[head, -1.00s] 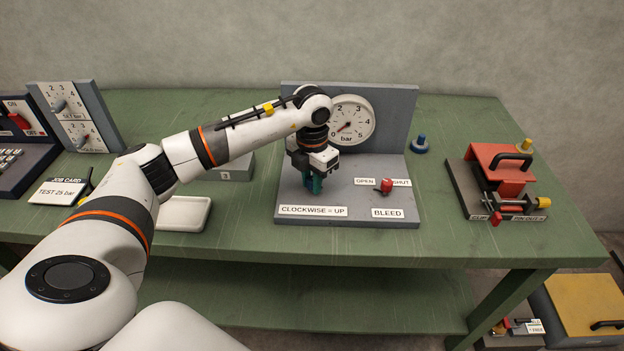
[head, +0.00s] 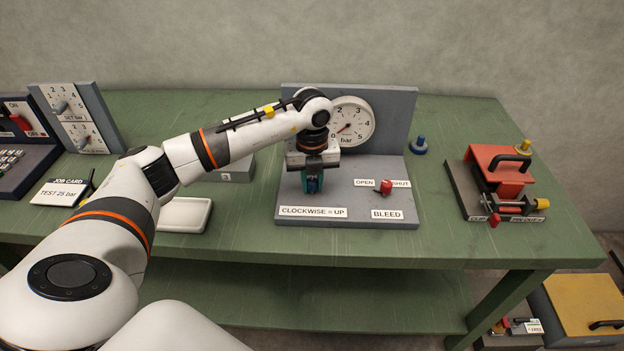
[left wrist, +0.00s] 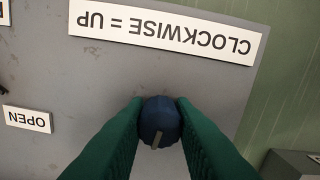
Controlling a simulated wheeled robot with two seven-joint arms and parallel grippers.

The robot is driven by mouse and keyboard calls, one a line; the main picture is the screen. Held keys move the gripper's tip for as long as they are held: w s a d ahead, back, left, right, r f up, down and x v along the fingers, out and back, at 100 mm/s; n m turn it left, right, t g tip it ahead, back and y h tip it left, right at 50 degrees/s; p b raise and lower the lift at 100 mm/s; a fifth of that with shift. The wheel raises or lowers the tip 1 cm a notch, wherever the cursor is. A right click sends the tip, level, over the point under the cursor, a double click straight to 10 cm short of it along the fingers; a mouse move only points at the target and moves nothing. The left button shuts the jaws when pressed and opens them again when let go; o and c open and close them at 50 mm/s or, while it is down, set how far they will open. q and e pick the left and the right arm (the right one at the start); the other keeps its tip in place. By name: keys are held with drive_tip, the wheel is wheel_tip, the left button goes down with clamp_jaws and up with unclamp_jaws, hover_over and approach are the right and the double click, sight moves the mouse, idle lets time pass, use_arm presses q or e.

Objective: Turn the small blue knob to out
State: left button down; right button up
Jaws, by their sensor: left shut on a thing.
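The small blue knob (left wrist: 159,122) sits on the grey gauge panel (head: 347,207), behind the CLOCKWISE = UP label (head: 313,211). My left gripper (head: 314,186) points down over it, with its green fingers (left wrist: 160,128) on both sides of the knob. The gripper is shut on the knob. The knob shows a pale pointer line toward the lower side in the left wrist view. In the head view the fingers mostly hide it. The round bar gauge (head: 351,122) stands upright behind, partly covered by my wrist. My right gripper is not in view.
A red bleed handle (head: 386,187) stands right of my gripper between the OPEN and SHUT labels. A red clamp fixture (head: 497,170) is on the right of the green bench (head: 450,235). A loose blue-topped part (head: 420,144) lies behind. A white tray (head: 186,227) is at left.

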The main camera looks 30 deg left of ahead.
sight(312, 180)
use_arm(q)
drive_tip(key=shift+w+r+n, duration=0.1)
drive_tip(key=shift+r+n, duration=0.05)
drive_tip(key=shift+n, duration=0.55)
drive_tip(key=shift+n, duration=0.3)
drive_tip(key=c, duration=1.2)
unclamp_jaws()
drive_tip(key=shift+c, duration=0.2)
wheel_tip(312, 180, up, 12)
drive_tip(key=b, duration=0.1)
